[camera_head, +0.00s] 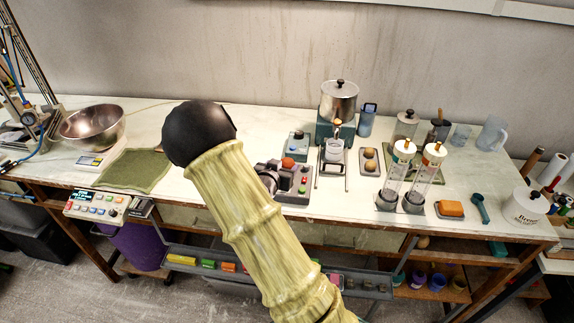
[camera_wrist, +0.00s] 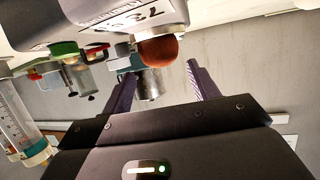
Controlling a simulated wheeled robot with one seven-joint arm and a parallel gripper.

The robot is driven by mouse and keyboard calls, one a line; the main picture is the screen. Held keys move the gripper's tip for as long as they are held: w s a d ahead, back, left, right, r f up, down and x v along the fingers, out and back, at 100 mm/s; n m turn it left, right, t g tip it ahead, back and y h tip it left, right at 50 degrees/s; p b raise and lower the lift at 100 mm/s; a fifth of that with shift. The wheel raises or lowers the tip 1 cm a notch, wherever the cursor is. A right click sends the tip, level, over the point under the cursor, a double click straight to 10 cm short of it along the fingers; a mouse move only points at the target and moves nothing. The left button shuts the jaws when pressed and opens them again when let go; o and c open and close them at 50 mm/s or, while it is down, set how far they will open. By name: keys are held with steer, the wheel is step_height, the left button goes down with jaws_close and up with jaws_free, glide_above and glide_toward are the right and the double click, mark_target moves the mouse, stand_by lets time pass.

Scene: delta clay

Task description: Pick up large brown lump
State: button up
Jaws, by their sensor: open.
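I cannot tell for sure which one the task names; the reddish-brown one looks larger. My gripper (camera_wrist: 162,72) is open, its two fingers apart with nothing held. The reddish-brown lump appears beyond the fingertips, near the gap between them. In the head view my arm hides most of the gripper.
A metal pot on a teal base (camera_head: 337,100) stands behind the device. A steel bowl (camera_head: 92,126) and green mat (camera_head: 135,170) lie left. A shelf (camera_head: 270,270) runs below the table's front.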

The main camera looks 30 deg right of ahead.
mark_target(285, 164)
steer(key=shift+w, duration=0.1)
steer(key=x, duration=0.1)
steer(key=p+x, duration=0.1)
steer(key=x, duration=0.3)
steer(key=shift+f, duration=0.3)
steer(key=shift+c, duration=0.2)
steer(key=c, duration=0.8)
steer(key=shift+c, duration=0.2)
step_height(285, 164, up, 10)
steer(key=shift+r, duration=0.1)
steer(key=shift+a, duration=0.15)
stand_by(0.6)
